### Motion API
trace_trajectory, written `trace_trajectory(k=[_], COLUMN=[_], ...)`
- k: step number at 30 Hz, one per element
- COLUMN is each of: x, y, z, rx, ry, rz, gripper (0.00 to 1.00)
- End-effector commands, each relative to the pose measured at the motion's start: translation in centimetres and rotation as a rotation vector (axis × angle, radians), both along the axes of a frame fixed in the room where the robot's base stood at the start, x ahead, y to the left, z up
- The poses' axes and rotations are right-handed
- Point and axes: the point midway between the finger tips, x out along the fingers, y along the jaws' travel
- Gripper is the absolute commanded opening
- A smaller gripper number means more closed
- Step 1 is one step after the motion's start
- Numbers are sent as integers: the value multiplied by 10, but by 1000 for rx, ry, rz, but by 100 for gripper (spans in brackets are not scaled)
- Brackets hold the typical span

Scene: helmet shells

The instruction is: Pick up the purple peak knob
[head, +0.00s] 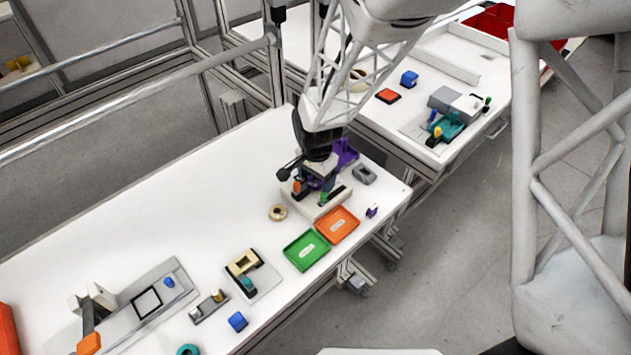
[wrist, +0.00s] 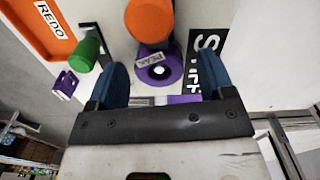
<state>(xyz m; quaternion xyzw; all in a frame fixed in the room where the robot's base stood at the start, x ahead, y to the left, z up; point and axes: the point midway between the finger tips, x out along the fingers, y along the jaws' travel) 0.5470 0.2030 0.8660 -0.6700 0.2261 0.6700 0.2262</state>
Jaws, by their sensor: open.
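In the wrist view a round purple piece (wrist: 171,76) with a pale centre lies between my fingers, beside a small grey label reading PEAK (wrist: 147,58). I take it to be the peak knob. My gripper (wrist: 161,68) is open, with one blue finger on each side of the purple piece. I cannot tell how far the fingertips are from it in depth. In the head view my gripper (head: 318,178) is low over the white fixture (head: 332,207), and the arm hides much of that spot. A larger purple part (head: 347,153) shows behind the gripper.
An orange cylinder (wrist: 149,22) and a green cylinder (wrist: 86,53) stand close to my fingers. A small purple bracket (wrist: 66,84) lies near the orange REDO tray (wrist: 62,50). A green tray (head: 307,251) and a grey block (head: 364,174) are nearby. The table's far left is clear.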

Motion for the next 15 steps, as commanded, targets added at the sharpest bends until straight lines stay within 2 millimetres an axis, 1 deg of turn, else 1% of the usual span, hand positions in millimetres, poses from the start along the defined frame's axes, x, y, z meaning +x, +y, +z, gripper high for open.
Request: trace_trajectory(k=[5,6,14,15], x=[0,0,0,0], y=[0,0,0,0], z=[0,0,0,0], rx=[0,0,0,0], ry=[0,0,0,0], rz=[0,0,0,0], gripper=[75,73,34,27])
